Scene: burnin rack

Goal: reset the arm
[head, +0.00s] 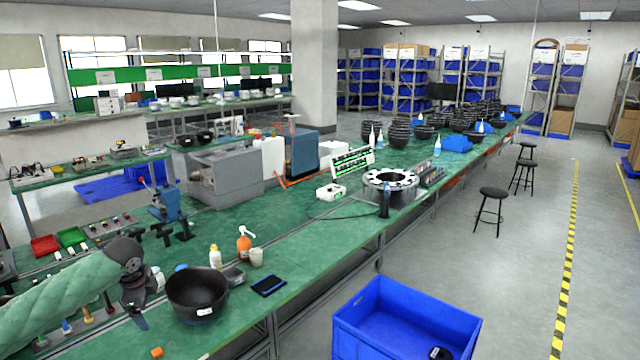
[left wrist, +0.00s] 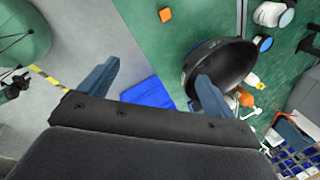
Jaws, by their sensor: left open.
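My left arm, in a pale green sleeve, reaches in from the left in the head view. Its gripper (head: 138,312) is above the green bench, just left of a black bowl (head: 197,292). In the left wrist view the two blue-grey fingers (left wrist: 153,86) are spread wide with nothing between them. The black bowl (left wrist: 225,62) shows there behind the right finger, which overlaps it in the picture.
An orange cube (head: 157,352) lies near the front bench edge. A dark phone-like device (head: 269,285), an orange pump bottle (head: 244,244) and a white cup (head: 256,257) stand right of the bowl. A blue crate (head: 345,322) stands off the bench's front.

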